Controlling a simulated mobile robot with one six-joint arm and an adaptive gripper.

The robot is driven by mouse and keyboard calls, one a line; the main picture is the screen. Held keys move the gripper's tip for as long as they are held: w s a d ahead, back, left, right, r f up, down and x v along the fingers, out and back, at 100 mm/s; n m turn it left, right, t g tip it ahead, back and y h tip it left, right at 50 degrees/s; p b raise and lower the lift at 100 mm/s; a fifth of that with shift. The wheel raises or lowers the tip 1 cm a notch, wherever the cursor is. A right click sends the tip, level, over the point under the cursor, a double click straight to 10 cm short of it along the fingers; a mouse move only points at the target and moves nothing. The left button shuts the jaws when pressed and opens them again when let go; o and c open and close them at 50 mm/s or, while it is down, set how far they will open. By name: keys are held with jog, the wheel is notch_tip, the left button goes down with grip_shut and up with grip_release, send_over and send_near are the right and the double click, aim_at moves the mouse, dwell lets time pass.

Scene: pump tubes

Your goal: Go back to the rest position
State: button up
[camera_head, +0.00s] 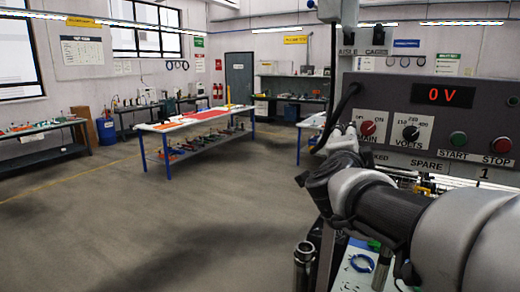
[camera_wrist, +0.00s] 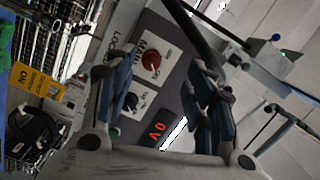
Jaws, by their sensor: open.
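My gripper (camera_wrist: 165,65) is open in the wrist view, with its two blue-grey fingers apart and nothing between them. Behind the fingers is the grey control panel (camera_wrist: 178,85), tilted in this view, with a red knob (camera_wrist: 151,61) and a red "0 V" display (camera_wrist: 155,131). In the head view my arm reaches in from the right, in front of the same panel (camera_head: 440,95). The wrist end is at the panel's lower left, and the fingers are hard to make out there. No pump tube can be made out clearly.
Below my arm is a bench with a blue ring (camera_head: 361,263); much of it is hidden. A dark cable hangs left of the panel. The floor (camera_head: 150,225) at left is clear.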

jog(key=s+a+f+n+g+y, duration=0.4)
jog(key=s+a+f+n+y, duration=0.6)
jog(key=s+a+f+n, duration=0.3)
jog(key=s+d+f+n+g+h, duration=0.1)
jog(key=s+f+n+g, duration=0.2)
jog(key=s+f, duration=0.4)
jog(key=s+d+f+n+g+h, duration=0.1)
jog(key=s+d+f+n+g, duration=0.1)
jog(key=s+f, duration=0.5)
jog(key=s+n+g+b, duration=0.1)
jog(key=s+g, duration=0.1)
jog(key=s, duration=0.4)
jog(key=shift+s+f+n, duration=0.25)
jog(key=shift+s+n, duration=0.1)
jog(key=shift+n, duration=0.05)
